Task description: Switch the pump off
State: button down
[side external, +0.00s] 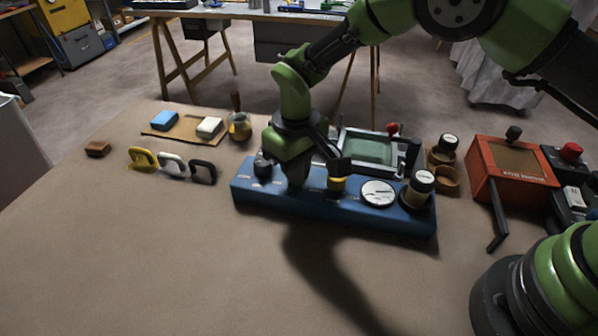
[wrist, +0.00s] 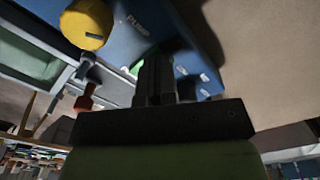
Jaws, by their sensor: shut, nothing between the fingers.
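The blue control panel (side external: 300,205) lies on the bench and also fills the upper part of the wrist view (wrist: 190,30). A yellow knob (side external: 336,184) stands on its top; in the wrist view the yellow knob (wrist: 86,24) has a dark mark and sits beside the lettering "PUMP". My gripper (side external: 296,186) points down at the panel between a black knob (side external: 262,167) and the yellow knob. Its fingers (wrist: 155,72) are together and empty, apart from the yellow knob. A small green patch shows beside the fingers, partly hidden. I cannot tell whether the fingertips touch the panel.
A round gauge (side external: 378,193) and a lidded jar (side external: 420,190) are at the panel's right. A framed tray (side external: 368,152) with a red-knobbed part stands behind. A red box (side external: 508,170) is further right. The front bench is clear.

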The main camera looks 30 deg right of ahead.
jog(key=shift+r, duration=3.4)
jog(key=shift+r, duration=0.1)
jog(key=s+d+r+m+t+y, duration=0.1)
jog(key=s+d+r+m, duration=0.2)
jog(key=r, duration=0.5)
jog(key=s+d+r+t+y, duration=0.1)
jog(key=s+d+r+t, duration=0.15)
jog(key=d+r, duration=0.4)
jog(key=s+d+r+m+t, duration=0.2)
jog(key=s, duration=0.6)
jog(key=s+d+r+m+t, duration=0.1)
jog(key=s+d+r+m, duration=0.1)
jog(key=s, duration=0.7)
jog(key=shift+d+t, duration=0.35)
jog(key=shift+d, duration=0.1)
jog(key=shift+s, duration=0.1)
